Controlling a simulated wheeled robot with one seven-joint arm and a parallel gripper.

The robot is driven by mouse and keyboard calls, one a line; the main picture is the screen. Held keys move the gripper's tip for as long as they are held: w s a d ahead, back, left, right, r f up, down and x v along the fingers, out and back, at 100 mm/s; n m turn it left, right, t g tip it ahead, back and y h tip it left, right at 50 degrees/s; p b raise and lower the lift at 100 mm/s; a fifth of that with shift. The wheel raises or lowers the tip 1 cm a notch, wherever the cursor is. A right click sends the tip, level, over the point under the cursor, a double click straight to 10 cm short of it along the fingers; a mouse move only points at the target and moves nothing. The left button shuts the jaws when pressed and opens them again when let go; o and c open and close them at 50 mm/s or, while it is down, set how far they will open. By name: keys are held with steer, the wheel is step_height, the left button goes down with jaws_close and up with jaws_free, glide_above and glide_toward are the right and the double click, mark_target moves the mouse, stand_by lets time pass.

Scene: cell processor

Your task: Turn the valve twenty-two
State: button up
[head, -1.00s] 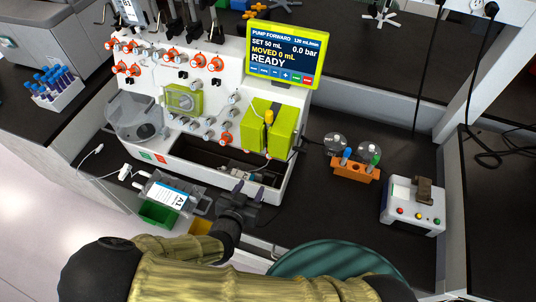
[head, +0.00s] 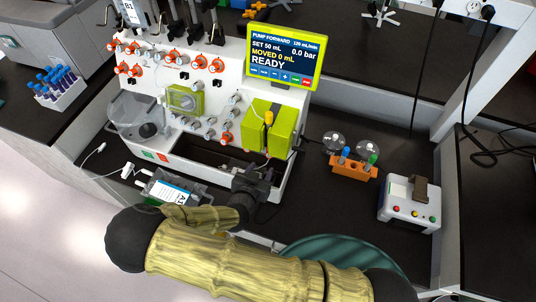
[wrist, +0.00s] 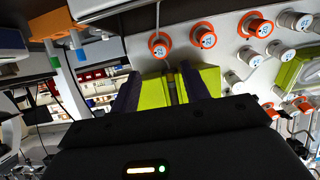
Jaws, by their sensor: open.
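The cell processor's white panel (head: 205,90) carries several round valve knobs, some orange-ringed and some pale. One orange-ringed knob (head: 226,138) is low on the panel, left of the yellow-green block (head: 268,125). I cannot read valve numbers in the head view. My gripper (head: 262,170) is in front of the machine's lower tray, below the block. In the wrist view its two dark fingers (wrist: 160,88) are apart, with the block beyond them. It touches no knob.
A display (head: 284,55) reading READY stands above the block. A labelled bag (head: 172,192) lies at the front left. An orange rack (head: 352,167) with capped tubes and a white box with buttons (head: 408,205) stand on the right. Dark bench between them is clear.

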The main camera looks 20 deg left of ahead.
mark_target(268, 157)
steer(key=p+x, duration=0.2)
steer(key=x, duration=0.6)
steer(key=shift+w+p, duration=0.1)
steer(key=shift+p, duration=0.2)
steer(key=c, duration=1)
